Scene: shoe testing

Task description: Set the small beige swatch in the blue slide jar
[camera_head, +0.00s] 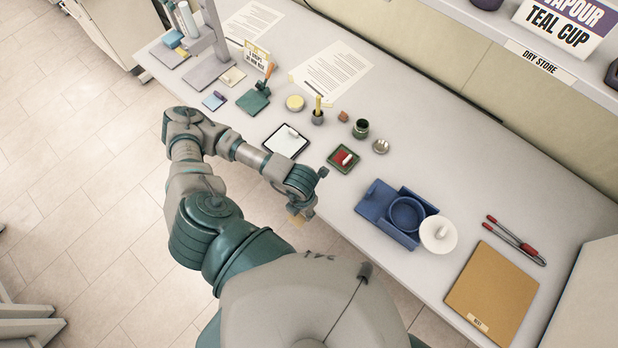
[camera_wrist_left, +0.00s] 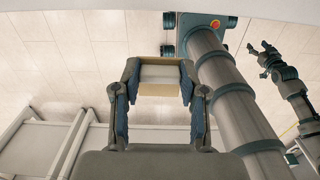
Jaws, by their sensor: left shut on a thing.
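My left gripper (camera_head: 299,205) is shut on the small beige swatch (camera_head: 296,220), in front of the bench's near edge in the head view. In the left wrist view the pale swatch (camera_wrist_left: 160,76) spans the gap between the fingertips of the left gripper (camera_wrist_left: 160,82). The round blue slide jar (camera_head: 406,214) is open and sits in a blue tray (camera_head: 374,203) to the right of the gripper, apart from it. A white knobbed lid (camera_head: 438,235) lies beside the jar. My right gripper (camera_wrist_left: 267,60) shows small at the right in the left wrist view; its opening is unclear.
A green dish with a red inside (camera_head: 343,158) and a dark-rimmed white tray (camera_head: 286,141) lie left of the blue tray. Small pots stand behind. A brown board (camera_head: 491,291) and red-handled tweezers (camera_head: 517,240) lie at right.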

